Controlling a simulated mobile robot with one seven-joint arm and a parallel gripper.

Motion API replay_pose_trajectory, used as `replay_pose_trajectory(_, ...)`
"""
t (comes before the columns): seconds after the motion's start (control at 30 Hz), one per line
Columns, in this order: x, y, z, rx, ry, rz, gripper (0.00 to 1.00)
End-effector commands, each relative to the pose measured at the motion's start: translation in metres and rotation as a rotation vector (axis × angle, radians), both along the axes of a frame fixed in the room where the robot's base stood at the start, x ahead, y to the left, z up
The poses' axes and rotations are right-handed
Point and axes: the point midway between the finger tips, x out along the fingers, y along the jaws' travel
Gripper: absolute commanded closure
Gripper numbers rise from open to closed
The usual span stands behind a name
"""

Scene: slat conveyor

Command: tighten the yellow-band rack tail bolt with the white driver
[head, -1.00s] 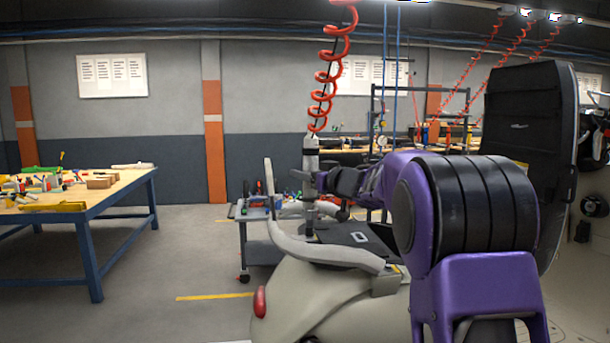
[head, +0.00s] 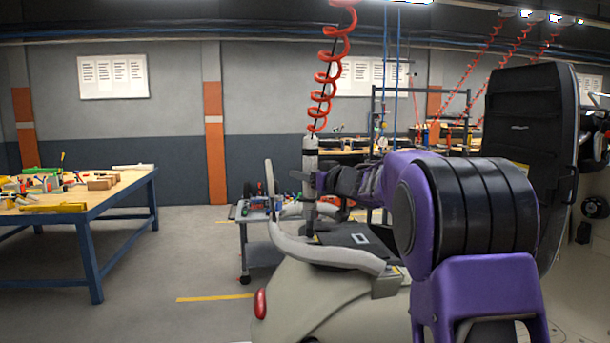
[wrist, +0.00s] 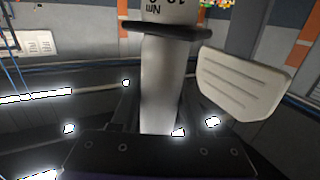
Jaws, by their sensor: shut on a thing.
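The white driver (head: 310,160) hangs upright under a red coiled cord, above the scooter's tail. It looks pale grey in the head view. My gripper (head: 313,183) is shut on it. In the wrist view the driver (wrist: 161,85) is a pale cylinder with a dark ring and "Nm" lettering. The pale tubular rack (head: 325,254) curves around the scooter's tail, and the driver's lower end is close above the tail, inside the rack's loop. Whether the tip touches a bolt cannot be told. The tail bolt and the yellow band cannot be made out clearly.
The scooter's grey body (head: 315,290) and tall black seat (head: 530,150) stand close to my arm. A small tool cart (head: 258,250) is behind the tail. A workbench (head: 110,185) with parts is at the left. The floor between is clear.

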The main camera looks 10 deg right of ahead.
Motion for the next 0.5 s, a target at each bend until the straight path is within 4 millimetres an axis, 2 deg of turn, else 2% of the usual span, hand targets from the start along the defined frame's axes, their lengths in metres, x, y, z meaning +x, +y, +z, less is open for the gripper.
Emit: replay_pose_trajectory(0.5,0.0001,-0.0003,0.0103,0.000,-0.001,-0.001,1.00)
